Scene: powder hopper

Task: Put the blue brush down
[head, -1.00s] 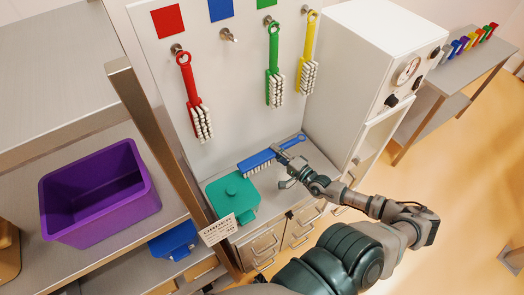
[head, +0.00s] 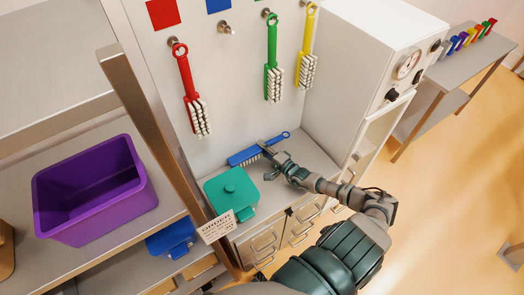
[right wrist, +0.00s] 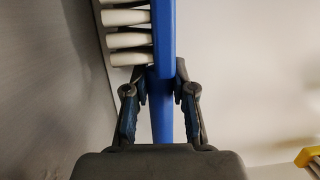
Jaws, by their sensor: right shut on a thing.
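The blue brush (head: 245,157) lies roughly level, low against the back panel, just above the grey counter (head: 314,161) or on it; I cannot tell which. Its white bristles face down toward the front, and its ring end points right. My right gripper (head: 266,147) is shut on the brush's handle. In the right wrist view, the two fingers (right wrist: 159,80) stand either side of the blue handle, with the brush (right wrist: 162,35) and its bristles above. My left gripper is out of view.
A teal lidded box (head: 230,190) stands on the counter just in front of the brush. Red (head: 187,90), green (head: 272,55) and yellow (head: 308,60) brushes hang above; one peg (head: 226,28) is bare. A white machine (head: 365,75) bounds the right. A purple bin (head: 95,190) is left.

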